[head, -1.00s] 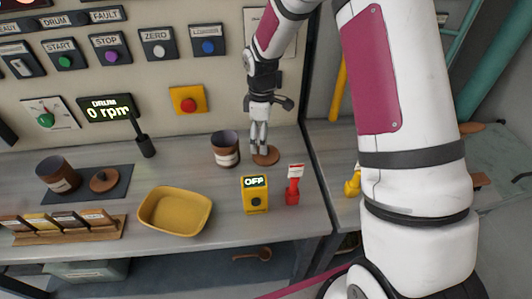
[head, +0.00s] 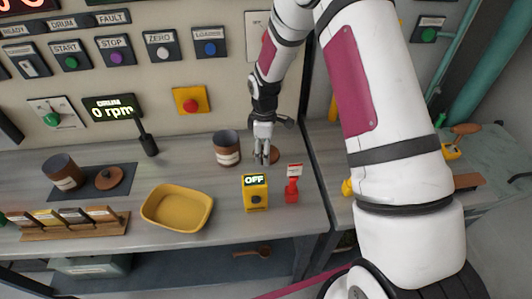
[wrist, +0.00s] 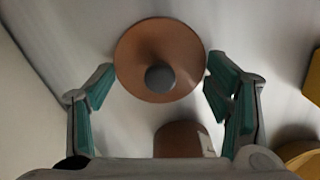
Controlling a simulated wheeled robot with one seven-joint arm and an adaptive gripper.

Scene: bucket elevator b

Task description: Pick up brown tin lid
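A round brown tin lid (wrist: 140,50) with a dark grey knob lies on the bench; in the head view it (head: 273,154) is partly hidden by my gripper (head: 263,158). In the wrist view my gripper (wrist: 158,72) is open, with its teal-padded fingers on either side of the lid, the knob midway between them. No grip on the lid shows. A brown tin with a pale label (head: 227,150) stands just left of the lid; it also shows in the wrist view (wrist: 180,140).
A second tin (head: 62,172) and lid (head: 109,177) are on a dark mat at left. A yellow tray (head: 176,207), a yellow OFF box (head: 255,193) and a red tagged object (head: 292,188) stand in front. The control panel wall rises behind.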

